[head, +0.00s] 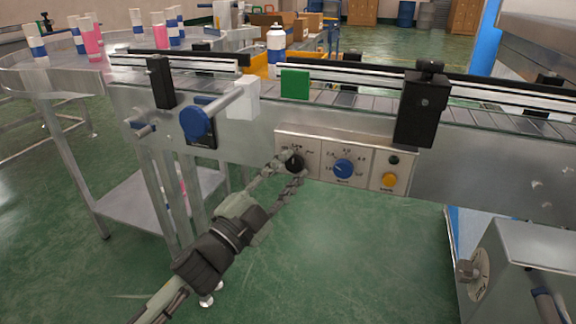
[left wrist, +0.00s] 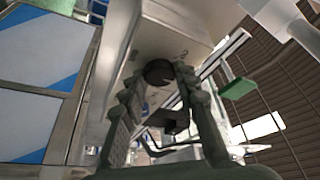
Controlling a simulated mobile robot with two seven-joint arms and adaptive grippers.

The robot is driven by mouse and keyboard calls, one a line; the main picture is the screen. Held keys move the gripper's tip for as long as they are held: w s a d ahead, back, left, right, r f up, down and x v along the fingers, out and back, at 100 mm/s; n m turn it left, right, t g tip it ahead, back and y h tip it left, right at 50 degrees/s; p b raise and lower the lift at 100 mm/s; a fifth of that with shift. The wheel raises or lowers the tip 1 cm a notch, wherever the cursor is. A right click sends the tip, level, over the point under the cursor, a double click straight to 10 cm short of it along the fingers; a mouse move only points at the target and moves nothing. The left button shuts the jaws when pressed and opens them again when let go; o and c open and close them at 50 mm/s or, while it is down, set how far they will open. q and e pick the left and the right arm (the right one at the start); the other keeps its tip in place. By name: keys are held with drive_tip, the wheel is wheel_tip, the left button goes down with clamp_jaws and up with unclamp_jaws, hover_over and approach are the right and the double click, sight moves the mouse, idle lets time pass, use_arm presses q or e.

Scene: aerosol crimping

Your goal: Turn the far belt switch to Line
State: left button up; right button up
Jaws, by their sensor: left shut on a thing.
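The belt switch is a black knob (head: 293,164) at the left of the grey control panel (head: 312,175) on the conveyor's side. My left gripper (head: 291,166) reaches up to it from below left, with its fingers around the knob, shut on it. In the left wrist view the knob (left wrist: 158,72) shows between the fingertips (left wrist: 160,78) of my left gripper. The labels around the knob are too small and partly covered, so I cannot tell which position it points to. My right gripper is not in view.
A blue dial (head: 343,169) and a yellow button (head: 389,180) share the panel. A blue hand knob (head: 194,124) and black bracket (head: 421,108) stick out from the conveyor. Floor below the panel is clear.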

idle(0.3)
use_arm(q)
drive_tip(key=o, duration=1.2)
drive_tip(key=shift+c, duration=0.2)
drive_tip(key=v, duration=1.2)
